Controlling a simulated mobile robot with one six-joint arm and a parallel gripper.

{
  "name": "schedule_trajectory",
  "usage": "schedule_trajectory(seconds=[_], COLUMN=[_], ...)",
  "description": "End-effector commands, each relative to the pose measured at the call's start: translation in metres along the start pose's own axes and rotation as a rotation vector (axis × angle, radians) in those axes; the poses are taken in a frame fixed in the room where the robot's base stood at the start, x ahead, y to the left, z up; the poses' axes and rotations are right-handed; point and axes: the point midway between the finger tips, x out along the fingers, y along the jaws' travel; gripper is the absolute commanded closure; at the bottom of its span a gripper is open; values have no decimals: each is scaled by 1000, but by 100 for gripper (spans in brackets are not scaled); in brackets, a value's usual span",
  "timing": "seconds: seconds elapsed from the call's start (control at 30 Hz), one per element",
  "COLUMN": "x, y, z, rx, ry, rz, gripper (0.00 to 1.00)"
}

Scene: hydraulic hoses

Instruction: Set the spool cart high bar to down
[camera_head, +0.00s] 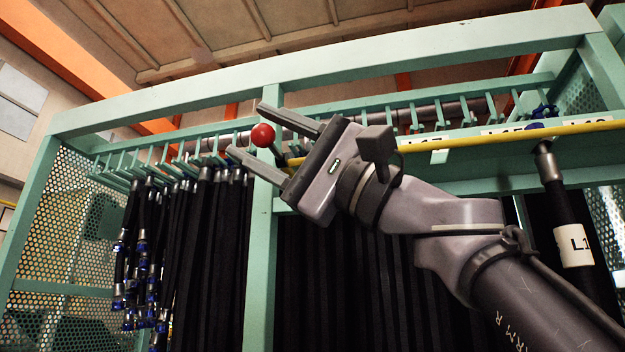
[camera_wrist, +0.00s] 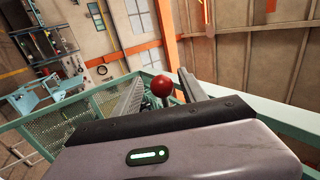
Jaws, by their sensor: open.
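A yellow bar (camera_head: 470,144) runs across the front of the green spool cart (camera_head: 260,230), below its upper rail, and passes behind my gripper. In the wrist view, the knob (camera_wrist: 162,87) appears between the two fingers (camera_wrist: 160,76). I cannot tell whether either finger touches it.
Black hoses (camera_head: 205,240) with blue fittings hang from a row of green hooks behind the bar. A hose tagged L1 (camera_head: 574,245) hangs at the right. A green upright post (camera_head: 260,270) stands just behind the gripper. Perforated panels (camera_head: 70,220) close the sides.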

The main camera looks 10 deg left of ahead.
Motion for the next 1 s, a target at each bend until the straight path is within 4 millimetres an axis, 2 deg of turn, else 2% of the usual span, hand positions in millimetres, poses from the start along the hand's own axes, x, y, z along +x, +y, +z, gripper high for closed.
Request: schedule_trajectory(seconds=[0.17, 0.5, 0.6, 0.8, 1.0], x=[-25, -130, -153, -173, -174], y=[3, 2, 1, 0, 0], z=[-1, -1, 0, 0, 0], rx=[-1, -1, -1, 0, 0], ry=[3, 6, 5, 1, 0], rz=[1, 0, -1, 0, 0], gripper=[50, 50, 50, 50, 50])
